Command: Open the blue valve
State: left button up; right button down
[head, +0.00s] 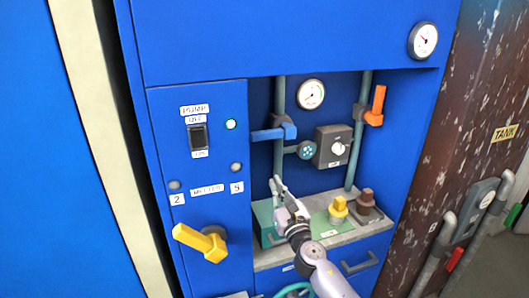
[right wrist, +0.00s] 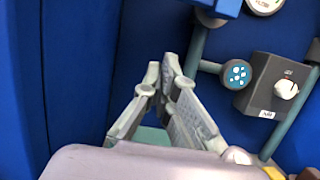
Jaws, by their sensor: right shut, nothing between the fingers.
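The blue valve handle (head: 273,133) points left, lying across the left vertical pipe in the recess of the blue cabinet. Only a bit of blue at the top edge of the right wrist view (right wrist: 226,6) shows, likely part of it. My right gripper (head: 276,184) is below the blue handle, pointing up and apart from it. In the right wrist view its fingers (right wrist: 162,72) are together with nothing between them. My left gripper does not show.
An orange valve handle (head: 378,100) stands upright on the right pipe. A grey knob box (head: 332,146) sits between the pipes. A yellow block (head: 338,206) and a brown block (head: 367,199) stand on the shelf right of my gripper. A yellow lever (head: 198,240) sticks out at lower left.

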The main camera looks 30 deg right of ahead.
aim_at(273, 134)
dwell(0.3)
jog(key=w+d+r+p, duration=0.2)
jog(key=w+r+p, duration=0.2)
jog(key=w, duration=0.5)
notch_tip(273, 134, up, 2)
jog(key=shift+w+r, duration=0.2)
jog(key=shift+r, duration=0.05)
jog(key=shift+d, duration=0.1)
jog(key=shift+r+m, duration=0.25)
jog(key=shift+m, duration=0.15)
